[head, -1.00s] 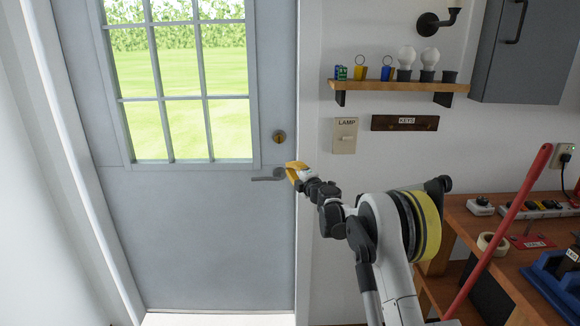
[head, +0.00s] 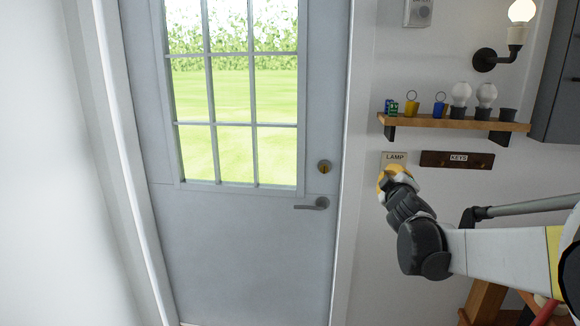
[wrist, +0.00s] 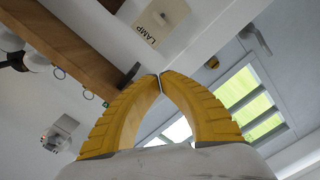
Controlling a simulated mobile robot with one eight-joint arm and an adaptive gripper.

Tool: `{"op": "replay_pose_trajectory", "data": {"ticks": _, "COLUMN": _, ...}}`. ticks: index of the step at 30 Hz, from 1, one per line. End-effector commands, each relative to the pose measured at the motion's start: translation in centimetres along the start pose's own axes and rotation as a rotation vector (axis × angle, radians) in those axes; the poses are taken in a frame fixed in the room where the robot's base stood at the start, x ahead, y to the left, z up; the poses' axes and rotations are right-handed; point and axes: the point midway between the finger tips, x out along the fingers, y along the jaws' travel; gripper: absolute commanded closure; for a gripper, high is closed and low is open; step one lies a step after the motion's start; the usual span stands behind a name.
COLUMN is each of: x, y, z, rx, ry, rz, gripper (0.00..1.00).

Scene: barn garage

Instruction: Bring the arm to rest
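My gripper (head: 386,180) has yellow fingers and is raised in front of the wall, just right of the door frame. In the wrist view its two fingertips (wrist: 160,76) meet, with nothing seen between them. In the head view the gripper covers the lower part of the LAMP switch plate (head: 393,157). The plate also shows beyond the fingertips in the wrist view (wrist: 165,18). I cannot tell whether the gripper touches it. My arm reaches in from the right edge, bent at the wrist.
The grey door (head: 240,240) with its lever handle (head: 312,204) looks shut. A wooden shelf (head: 450,122) with bulbs, pots and key tags is above the gripper. A KEYS rack (head: 457,160) is to the right. The wall lamp's bulb (head: 521,11) looks lit. A workbench stands at lower right.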

Motion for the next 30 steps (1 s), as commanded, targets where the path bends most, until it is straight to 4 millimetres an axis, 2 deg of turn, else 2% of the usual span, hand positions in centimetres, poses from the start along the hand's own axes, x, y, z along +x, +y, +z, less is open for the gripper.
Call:
{"op": "replay_pose_trajectory", "data": {"ticks": 1, "x": -2.8, "y": 0.7, "z": 0.3, "rx": 0.067, "ry": -0.055, "rz": -0.013, "gripper": 1.00}}
{"op": "replay_pose_trajectory", "data": {"ticks": 4, "x": -8.2, "y": 0.8, "z": 1.7, "rx": 0.209, "ry": -0.175, "rz": -0.054, "gripper": 1.00}}
{"op": "replay_pose_trajectory", "data": {"ticks": 8, "x": -16.0, "y": -1.3, "z": 3.9, "rx": 0.384, "ry": -0.331, "rz": -0.138, "gripper": 1.00}}
{"op": "replay_pose_trajectory", "data": {"ticks": 9, "x": -18.5, "y": -2.3, "z": 4.6, "rx": 0.435, "ry": -0.378, "rz": -0.171, "gripper": 1.00}}
{"op": "replay_pose_trajectory", "data": {"ticks": 11, "x": -22.4, "y": -4.2, "z": 5.6, "rx": 0.509, "ry": -0.447, "rz": -0.225, "gripper": 1.00}}
{"op": "replay_pose_trajectory", "data": {"ticks": 12, "x": -25.0, "y": -5.7, "z": 6.2, "rx": 0.556, "ry": -0.493, "rz": -0.264, "gripper": 1.00}}
{"op": "replay_pose_trajectory", "data": {"ticks": 15, "x": -31.1, "y": -9.5, "z": 7.5, "rx": 0.659, "ry": -0.593, "rz": -0.366, "gripper": 1.00}}
{"op": "replay_pose_trajectory", "data": {"ticks": 18, "x": -35.9, "y": -12.8, "z": 8.2, "rx": 0.734, "ry": -0.670, "rz": -0.458, "gripper": 1.00}}
{"op": "replay_pose_trajectory", "data": {"ticks": 21, "x": -39.2, "y": -15.1, "z": 8.6, "rx": 0.781, "ry": -0.720, "rz": -0.525, "gripper": 1.00}}
{"op": "replay_pose_trajectory", "data": {"ticks": 24, "x": -40.8, "y": -16.3, "z": 8.8, "rx": 0.805, "ry": -0.745, "rz": -0.561, "gripper": 1.00}}
{"op": "replay_pose_trajectory", "data": {"ticks": 30, "x": -41.2, "y": -16.6, "z": 8.8, "rx": 0.811, "ry": -0.753, "rz": -0.572, "gripper": 1.00}}
